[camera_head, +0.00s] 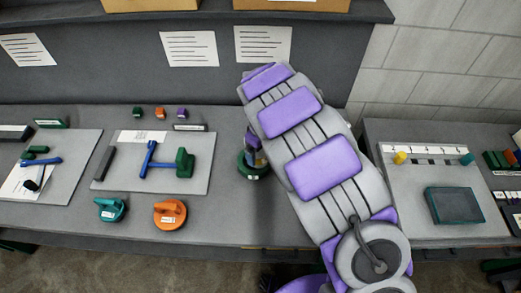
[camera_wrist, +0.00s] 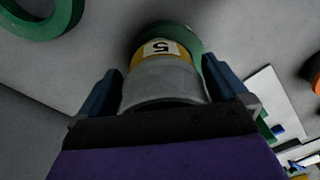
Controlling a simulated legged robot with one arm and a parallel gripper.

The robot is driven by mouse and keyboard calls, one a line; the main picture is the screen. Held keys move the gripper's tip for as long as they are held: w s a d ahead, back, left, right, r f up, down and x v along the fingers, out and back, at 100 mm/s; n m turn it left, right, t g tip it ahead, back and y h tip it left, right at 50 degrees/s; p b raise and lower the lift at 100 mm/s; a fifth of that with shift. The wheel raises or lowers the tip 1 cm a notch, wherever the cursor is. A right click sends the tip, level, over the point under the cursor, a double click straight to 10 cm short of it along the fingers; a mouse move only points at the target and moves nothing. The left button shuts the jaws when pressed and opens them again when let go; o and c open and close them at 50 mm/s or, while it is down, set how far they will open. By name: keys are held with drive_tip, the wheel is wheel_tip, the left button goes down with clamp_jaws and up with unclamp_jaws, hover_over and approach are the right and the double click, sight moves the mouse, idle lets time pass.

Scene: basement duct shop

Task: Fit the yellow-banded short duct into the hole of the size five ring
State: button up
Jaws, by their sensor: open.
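The short duct (camera_wrist: 165,85) is a grey cylinder with a yellow band (camera_wrist: 133,58) near its far end, seen in the wrist view. A green ring (camera_wrist: 188,38) shows around that far end, with a white label reading 5 in front of the yellow. How deep the duct sits in the ring's hole is hidden. My gripper (camera_wrist: 160,67) is open, with one blue finger on each side of the duct and a gap to it. In the head view the green ring (camera_head: 253,174) stands on the bench beside my arm, with my gripper above it, partly hidden.
Another green ring (camera_wrist: 45,28) lies at the wrist view's upper left. A teal-handled piece (camera_head: 111,209) and an orange one (camera_head: 170,212) stand left on the bench. A grey board (camera_head: 125,178) holds blue and green tools. A dark teal tray (camera_head: 453,205) sits on the right bench.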

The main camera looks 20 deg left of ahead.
wheel_tip(320, 180, up, 16)
drive_tip(key=a+p, duration=0.1)
drive_tip(key=p, duration=0.1)
drive_tip(key=shift+r, duration=0.25)
drive_tip(key=shift+a, duration=0.15)
drive_tip(key=s+d+r+m, duration=0.4)
drive_tip(key=s+d, duration=0.1)
drive_tip(key=d, duration=0.5)
drive_tip(key=s+d+r+m, duration=0.3)
drive_tip(key=s+d, duration=0.1)
drive_tip(key=d, duration=0.6)
drive_tip(key=s+d+f+m+g, duration=0.1)
drive_tip(key=s+d+m, duration=0.2)
drive_tip(key=s, duration=0.9)
drive_tip(key=s+d+f+m, duration=0.1)
drive_tip(key=s+d+m, duration=0.2)
drive_tip(key=s, duration=0.9)
drive_tip(key=d, duration=0.3)
drive_tip(key=shift+d+g, duration=0.25)
drive_tip(key=shift+g, duration=0.15)
drive_tip(key=shift+w, duration=0.1)
